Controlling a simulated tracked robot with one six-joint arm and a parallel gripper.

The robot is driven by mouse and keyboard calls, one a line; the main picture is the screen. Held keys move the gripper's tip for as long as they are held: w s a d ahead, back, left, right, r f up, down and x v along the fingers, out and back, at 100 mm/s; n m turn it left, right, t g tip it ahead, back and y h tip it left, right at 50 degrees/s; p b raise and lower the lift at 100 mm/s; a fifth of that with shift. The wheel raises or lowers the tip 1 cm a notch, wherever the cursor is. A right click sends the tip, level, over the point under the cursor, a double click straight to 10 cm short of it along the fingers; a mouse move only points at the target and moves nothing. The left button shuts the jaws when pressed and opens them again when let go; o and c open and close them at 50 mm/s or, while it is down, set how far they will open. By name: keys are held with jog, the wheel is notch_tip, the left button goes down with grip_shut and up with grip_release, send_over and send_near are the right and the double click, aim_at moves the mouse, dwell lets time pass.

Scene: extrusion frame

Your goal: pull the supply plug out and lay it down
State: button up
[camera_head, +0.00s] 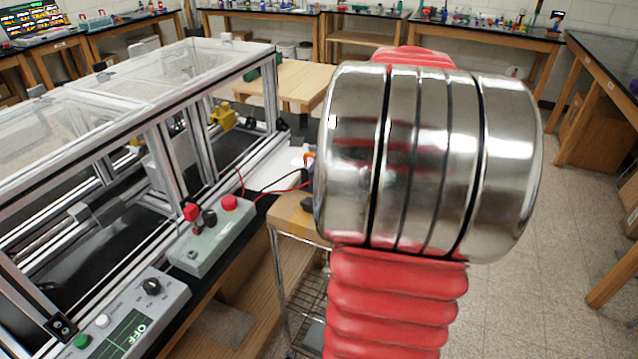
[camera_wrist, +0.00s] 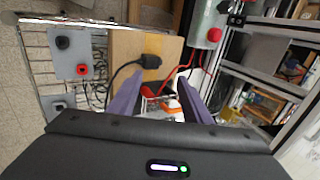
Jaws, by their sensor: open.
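In the wrist view, my gripper (camera_wrist: 160,78) is open, its two purple fingers apart with nothing held between the tips. A black plug-like piece (camera_wrist: 150,62) with a black cable lies just beyond the fingertips, over a wooden surface (camera_wrist: 140,45). I cannot tell whether it is the supply plug or whether it is seated in something. A grey box (camera_head: 210,237) with a red button (camera_head: 229,203) and red and black plugs or knobs stands beside the frame. Red and black leads run right from it, partly hidden by my arm. My gripper is hidden in the head view.
The extrusion frame (camera_head: 186,110) with clear panels fills the left. A control box (camera_head: 125,318) reads OFF. In the wrist view, a wire rack (camera_wrist: 95,28) carries grey socket boxes (camera_wrist: 68,52) at left. An orange piece (camera_wrist: 172,106) lies between the fingers' bases. Open floor lies right.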

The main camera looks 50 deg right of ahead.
jog(key=shift+v, duration=1.45)
jog(key=shift+w+a, duration=0.1)
jog(key=a+n+g+h, duration=0.1)
jog(key=a+n, duration=0.9)
jog(key=a, duration=1.9)
jog(key=s+a+f+n, duration=0.2)
jog(key=s+a+n, duration=0.2)
jog(key=a, duration=0.3)
jog(key=shift+s+a+f+n+t+h, duration=0.3)
jog(key=shift+s+a+f+n+t, duration=0.05)
jog(key=shift+s+n+t, duration=0.05)
